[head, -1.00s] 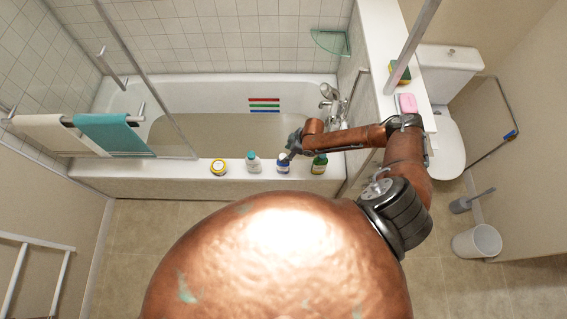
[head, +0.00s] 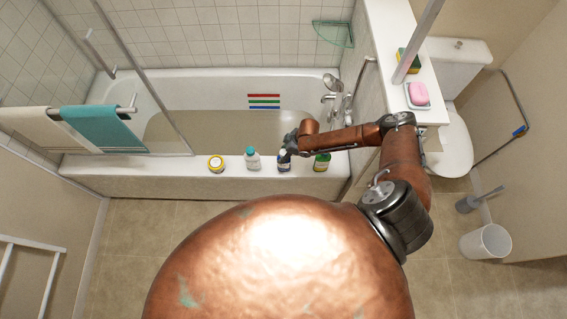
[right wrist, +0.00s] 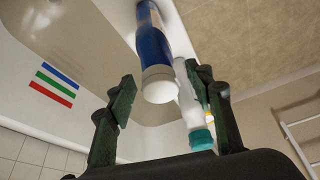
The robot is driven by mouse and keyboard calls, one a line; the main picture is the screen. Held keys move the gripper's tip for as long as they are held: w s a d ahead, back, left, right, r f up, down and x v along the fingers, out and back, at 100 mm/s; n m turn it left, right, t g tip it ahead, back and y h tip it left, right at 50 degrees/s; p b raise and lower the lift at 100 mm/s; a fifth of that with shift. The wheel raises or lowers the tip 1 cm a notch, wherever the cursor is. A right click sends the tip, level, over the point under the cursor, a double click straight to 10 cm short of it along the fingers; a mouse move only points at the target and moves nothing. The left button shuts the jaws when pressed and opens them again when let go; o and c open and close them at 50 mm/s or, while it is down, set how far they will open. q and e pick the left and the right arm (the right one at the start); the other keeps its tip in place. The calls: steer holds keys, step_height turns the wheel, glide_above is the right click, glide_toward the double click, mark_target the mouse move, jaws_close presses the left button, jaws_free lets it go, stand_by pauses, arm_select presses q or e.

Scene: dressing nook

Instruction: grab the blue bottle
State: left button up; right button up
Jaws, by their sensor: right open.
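The blue bottle (head: 284,163) stands on the near rim of the bathtub, between a teal-capped white bottle (head: 252,158) and a green bottle (head: 321,161). My right gripper (head: 287,149) is just above it and hides its top in the head view. In the right wrist view the blue bottle (right wrist: 153,45) appears upside down, its white top lined up between the open fingers of my right gripper (right wrist: 160,76). I cannot tell whether the fingers touch it. The teal-capped bottle (right wrist: 196,125) shows close behind the right-hand finger. My left gripper is not in view.
Towels (head: 100,130) hang on a rail at the left. A pink soap (head: 418,93) and a sponge (head: 407,61) lie on the ledge at the right. The tub holds murky water.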

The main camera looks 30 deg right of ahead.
steer(key=shift+r, duration=0.1)
steer(key=shift+c, duration=0.4)
jaws_close()
stand_by(0.3)
